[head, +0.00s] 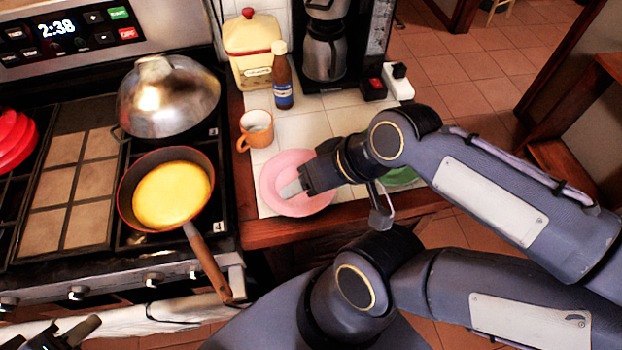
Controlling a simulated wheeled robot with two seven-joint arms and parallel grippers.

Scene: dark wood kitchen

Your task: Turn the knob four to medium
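The stove's front edge has a row of knobs: one at far left (9,302), one right of it (77,292), one farther right (153,279), and one partly hidden by the pan handle (193,271). Their numbers and settings are not readable. A small "4" marks the cooktop's front right corner. My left gripper (58,334) shows at the bottom left, cut by the frame, below and in front of the knobs; its opening is unclear. My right gripper (337,198) is over the counter by the pink plate, its fingers apparently spread, away from the knobs.
A red-rimmed pan (126,206) with yellow contents sits on the front right burner, its wooden handle (208,262) jutting past the front edge. A domed metal lid (170,97) is behind it. The counter holds a pink plate (281,166), orange mug (256,130) and bottle (282,82).

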